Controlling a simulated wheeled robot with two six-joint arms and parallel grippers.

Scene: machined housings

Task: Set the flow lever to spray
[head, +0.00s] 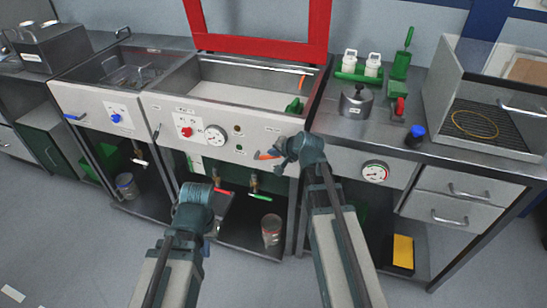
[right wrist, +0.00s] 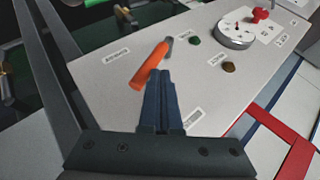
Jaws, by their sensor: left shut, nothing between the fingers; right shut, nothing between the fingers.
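The flow lever appears to be the orange-handled lever (head: 264,156) on the front panel of the middle sink unit. In the right wrist view the orange handle (right wrist: 148,66) slants from its grey pivot down to the left. My right gripper (head: 280,151) is shut and empty at the panel. Its fingertips (right wrist: 161,76) lie right beside the handle; I cannot tell whether they touch it. Small labels sit around the lever, too small to read. My left gripper (head: 197,203) is low in front of the sink unit, shut, its fingers mostly hidden.
Open shelves lie below.

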